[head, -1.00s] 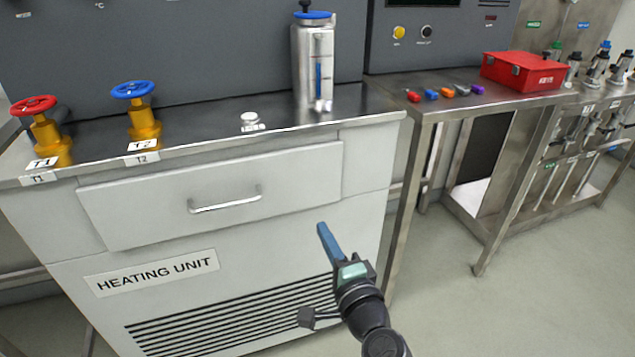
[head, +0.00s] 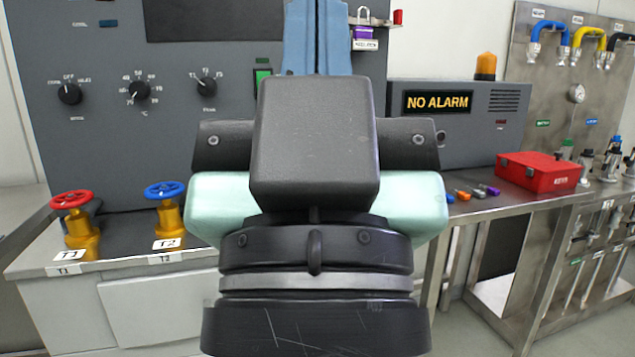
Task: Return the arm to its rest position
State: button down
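My gripper (head: 316,40) is close to the head camera, in the middle of the head view, seen from behind. Its blue fingers point up, away from the camera, in front of the grey control panel. The black and mint-green gripper body hides the lower part of the fingers.
The heating unit (head: 150,312) stands behind my gripper, with a red valve T1 (head: 72,201) and a blue valve T2 (head: 165,190). A red box (head: 537,172) and several small coloured items lie on the right bench. A "NO ALARM" sign (head: 437,102) glows. Floor shows at the lower right.

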notch_tip(320, 180, up, 26)
jog(key=p, duration=2.3)
jog(key=shift+p, duration=0.35)
jog(key=shift+w, duration=0.1)
